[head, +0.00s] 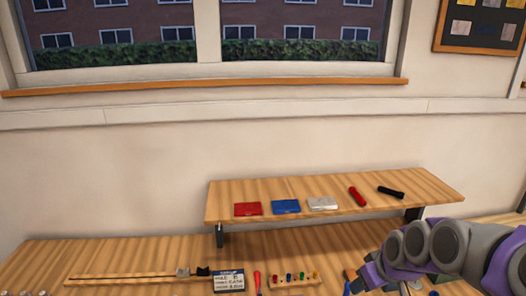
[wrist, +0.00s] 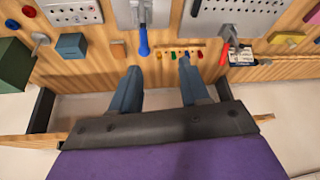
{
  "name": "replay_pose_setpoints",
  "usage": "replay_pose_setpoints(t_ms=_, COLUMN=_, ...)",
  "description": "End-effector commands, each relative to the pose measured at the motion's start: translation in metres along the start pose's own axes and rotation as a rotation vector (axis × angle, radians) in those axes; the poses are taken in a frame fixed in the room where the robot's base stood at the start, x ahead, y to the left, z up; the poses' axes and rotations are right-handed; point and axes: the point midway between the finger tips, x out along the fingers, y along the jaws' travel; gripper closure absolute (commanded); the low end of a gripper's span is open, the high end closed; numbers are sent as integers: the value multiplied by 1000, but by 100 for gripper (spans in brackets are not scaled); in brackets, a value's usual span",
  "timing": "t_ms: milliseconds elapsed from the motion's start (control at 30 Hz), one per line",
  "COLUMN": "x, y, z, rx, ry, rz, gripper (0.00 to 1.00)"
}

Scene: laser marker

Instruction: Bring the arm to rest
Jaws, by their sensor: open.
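My gripper (wrist: 160,68) is in the wrist view, with its two blue-grey fingers spread apart and nothing between them. Its fingertips point toward the wooden bench (wrist: 110,70), near a small strip with coloured pegs (wrist: 180,54); I cannot tell the gap. In the head view my purple and grey arm reaches in from the lower right, over the bench's right part.
A raised shelf (head: 235,190) holds a red case (head: 248,209), blue case (head: 286,206), white case (head: 322,203), red cylinder (head: 357,196) and black cylinder (head: 391,192). A blue-handled tool (wrist: 144,42) is close by.

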Motion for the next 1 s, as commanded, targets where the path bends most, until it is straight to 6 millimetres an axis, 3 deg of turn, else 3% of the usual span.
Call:
replay_pose_setpoints(t_ms=33, x=-8, y=-24, z=5, rx=-15, ry=-34, rz=-10, gripper=55)
replay_pose_setpoints(t_ms=200, x=-35, y=-106, z=49, rx=0, ry=-200, rz=-30, gripper=55)
replay_pose_setpoints(t_ms=400, x=-67, y=-170, z=126, rx=89, ry=-397, rz=0, gripper=55)
replay_pose_setpoints(t_ms=600, x=-91, y=-200, z=186, rx=198, ry=-522, rz=38, gripper=55)
replay_pose_setpoints(t_ms=667, x=-94, y=-204, z=197, rx=221, ry=-543, rz=45, gripper=55)
replay_pose_setpoints(t_ms=1000, x=-98, y=-209, z=207, rx=246, ry=-559, rz=53, gripper=55)
